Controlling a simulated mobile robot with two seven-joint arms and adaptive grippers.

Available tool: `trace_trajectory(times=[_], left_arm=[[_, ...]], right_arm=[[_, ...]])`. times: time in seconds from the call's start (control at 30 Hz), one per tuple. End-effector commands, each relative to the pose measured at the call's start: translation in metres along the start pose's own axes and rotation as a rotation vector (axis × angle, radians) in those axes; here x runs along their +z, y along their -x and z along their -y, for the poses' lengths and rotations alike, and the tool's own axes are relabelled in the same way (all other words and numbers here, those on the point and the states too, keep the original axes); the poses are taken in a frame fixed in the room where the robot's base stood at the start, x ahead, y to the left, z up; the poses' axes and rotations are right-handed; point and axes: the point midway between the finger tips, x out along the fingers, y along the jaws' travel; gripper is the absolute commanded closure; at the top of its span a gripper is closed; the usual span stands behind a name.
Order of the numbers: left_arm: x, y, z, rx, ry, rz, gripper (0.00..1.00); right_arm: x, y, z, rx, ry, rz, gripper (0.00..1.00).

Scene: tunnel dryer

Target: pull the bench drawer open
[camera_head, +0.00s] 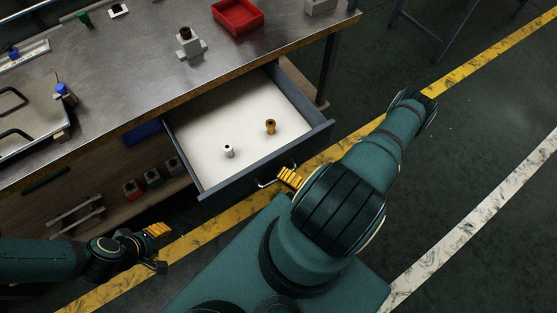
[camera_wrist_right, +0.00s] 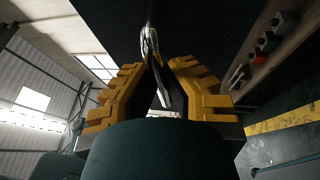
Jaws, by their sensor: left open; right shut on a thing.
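The bench drawer (camera_head: 265,165) stands pulled out from under the metal-topped bench (camera_head: 130,75), its pale inside in plain view. A small white piece (camera_head: 228,151) and a small brass-coloured piece (camera_head: 270,126) stand in it. My right gripper (camera_head: 288,178) is at the drawer's front and shut on the drawer handle (camera_head: 268,183). In the right wrist view the yellow fingers (camera_wrist_right: 160,75) close around the metal handle (camera_wrist_right: 150,45). My left gripper (camera_head: 158,240) is open and empty, low at the left, apart from the drawer.
On the bench top are a red bin (camera_head: 238,16), a grey block fixture (camera_head: 190,44) and a tray (camera_head: 28,108). A lower shelf (camera_head: 105,205) holds several small coloured blocks.

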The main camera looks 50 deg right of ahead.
Motion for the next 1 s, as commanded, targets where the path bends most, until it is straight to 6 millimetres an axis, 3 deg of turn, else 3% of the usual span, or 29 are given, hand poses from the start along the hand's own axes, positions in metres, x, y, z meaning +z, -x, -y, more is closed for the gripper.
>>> trace_trajectory(times=[0.37, 0.4, 0.47, 0.8, 1.0], left_arm=[[0.0, 0.0, 0.0, 0.0, 0.0, 0.0, 0.53], [0.0, 0.0, 0.0, 0.0, 0.0, 0.0, 0.53], [0.0, 0.0, 0.0, 0.0, 0.0, 0.0, 0.53], [0.0, 0.0, 0.0, 0.0, 0.0, 0.0, 0.53], [0.0, 0.0, 0.0, 0.0, 0.0, 0.0, 0.53]], right_arm=[[-0.001, 0.001, -0.001, 0.002, -0.003, -0.002, 1.0], [-0.001, 0.001, -0.001, 0.002, -0.003, -0.001, 0.76], [-0.001, 0.001, -0.001, 0.002, -0.002, -0.001, 0.59], [-0.001, 0.003, 0.0, -0.001, 0.0, 0.0, 0.59], [0.0, 0.027, 0.0, -0.004, 0.0, 0.001, 0.59]])
